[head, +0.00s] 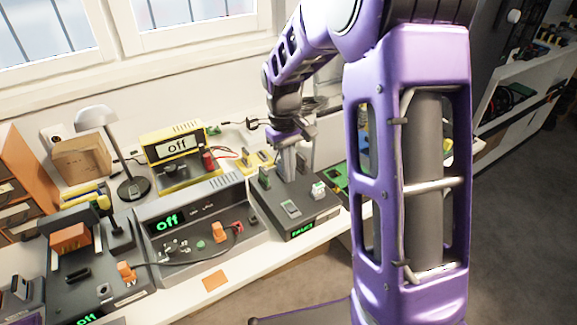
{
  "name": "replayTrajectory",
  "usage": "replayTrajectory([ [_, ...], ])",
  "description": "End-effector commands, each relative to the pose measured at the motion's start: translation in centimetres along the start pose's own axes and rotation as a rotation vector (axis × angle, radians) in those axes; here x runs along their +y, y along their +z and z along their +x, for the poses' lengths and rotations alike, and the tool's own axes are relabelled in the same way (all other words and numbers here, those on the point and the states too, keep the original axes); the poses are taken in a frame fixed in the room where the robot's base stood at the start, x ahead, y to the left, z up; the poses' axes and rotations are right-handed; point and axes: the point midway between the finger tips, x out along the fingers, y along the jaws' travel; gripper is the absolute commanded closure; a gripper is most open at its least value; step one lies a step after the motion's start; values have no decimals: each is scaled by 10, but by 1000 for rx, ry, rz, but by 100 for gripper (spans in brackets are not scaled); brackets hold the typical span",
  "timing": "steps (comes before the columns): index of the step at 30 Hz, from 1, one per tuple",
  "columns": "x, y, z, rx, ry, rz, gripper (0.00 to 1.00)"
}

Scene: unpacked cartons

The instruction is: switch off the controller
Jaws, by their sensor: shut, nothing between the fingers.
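A dark control box (312,222) stands on the bench under my arm. It carries a dark lever-like block at its back left, a grey rocker-like switch (290,208) at the front, a pale switch with green (318,190) at the right, and a small green display (303,230) too small to read surely. No label shows which device is the controller. My gripper (290,176) points down over the back of this box, fingers shut and empty. I cannot tell whether the fingertips touch it, and they hide part of its top.
A grey unit (152,211) reading "off" stands left of the box, with a yellow meter (158,148) reading "off" behind. A dark device (62,295) at far left also reads "off". A lamp (132,187) and carton (82,160) stand behind. An orange card (214,281) lies in front.

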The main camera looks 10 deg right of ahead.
Motion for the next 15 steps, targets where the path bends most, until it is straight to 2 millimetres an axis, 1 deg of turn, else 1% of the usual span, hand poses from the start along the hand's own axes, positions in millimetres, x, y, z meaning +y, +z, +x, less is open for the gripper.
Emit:
replayTrajectory([
  [1,0,1,14,-4,-2,0,100],
  [6,0,1,50,-5,-1,0,100],
  [10,0,0,72,-2,-1,0,100],
  [15,0,0,89,-1,-1,0,100],
])
